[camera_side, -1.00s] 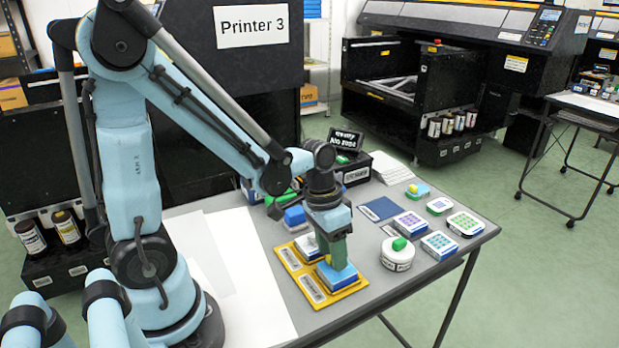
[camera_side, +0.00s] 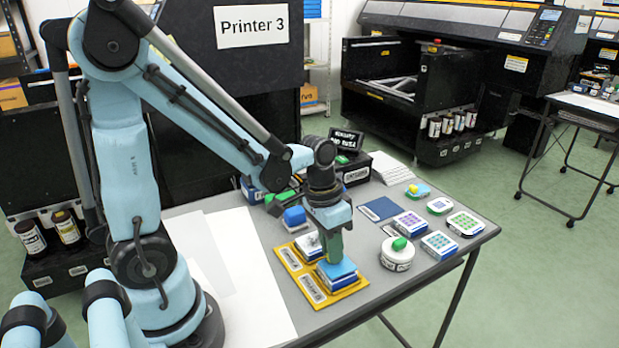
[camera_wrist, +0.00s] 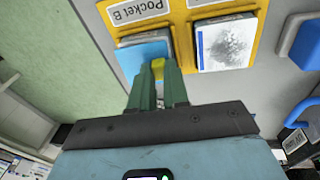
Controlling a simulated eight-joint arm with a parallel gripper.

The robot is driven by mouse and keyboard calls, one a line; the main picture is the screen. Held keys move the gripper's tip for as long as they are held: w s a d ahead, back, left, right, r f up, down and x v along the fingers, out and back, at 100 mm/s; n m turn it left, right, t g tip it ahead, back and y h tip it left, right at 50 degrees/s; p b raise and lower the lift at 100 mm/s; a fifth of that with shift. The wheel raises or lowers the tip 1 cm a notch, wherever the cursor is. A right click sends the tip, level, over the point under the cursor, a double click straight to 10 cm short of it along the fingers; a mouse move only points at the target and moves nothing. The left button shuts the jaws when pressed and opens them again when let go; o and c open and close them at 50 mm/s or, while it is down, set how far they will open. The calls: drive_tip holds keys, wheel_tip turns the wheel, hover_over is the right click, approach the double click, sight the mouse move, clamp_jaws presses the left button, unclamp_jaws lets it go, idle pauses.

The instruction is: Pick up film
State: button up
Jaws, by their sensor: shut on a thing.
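A light blue square film (camera_side: 337,267) is over the nearer pocket of the yellow tray (camera_side: 352,291), above a white-and-blue block. In the wrist view, the film (camera_wrist: 140,50) lies over the pocket labelled Pocket B, and a yellow tab (camera_wrist: 158,67) is between my fingertips. My gripper (camera_side: 334,258) points down and is shut on the yellow tab of the film. The fingers hide most of the tab in the side view. I cannot tell if the film is clear of the block beneath.
A white pad with grey speckle (camera_wrist: 225,43) sits in the other pocket. A blue-topped object (camera_side: 295,217) stands behind the tray. A round white pot with a green knob (camera_side: 397,252) is to the right, beside several patterned tiles (camera_side: 440,245). White sheets cover the table's left.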

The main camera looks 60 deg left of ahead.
drive_tip(key=shift+r, duration=0.4)
drive_tip(key=r, duration=0.2)
drive_tip(key=d+r, duration=0.1)
drive_tip(key=shift+s+r, duration=0.15)
drive_tip(key=shift+s, duration=0.15)
drive_tip(key=s+d+r, duration=0.5)
drive_tip(key=d+r, duration=0.4)
drive_tip(key=r, duration=0.2)
drive_tip(key=shift+r, duration=0.15)
drive_tip(key=shift+s, duration=0.1)
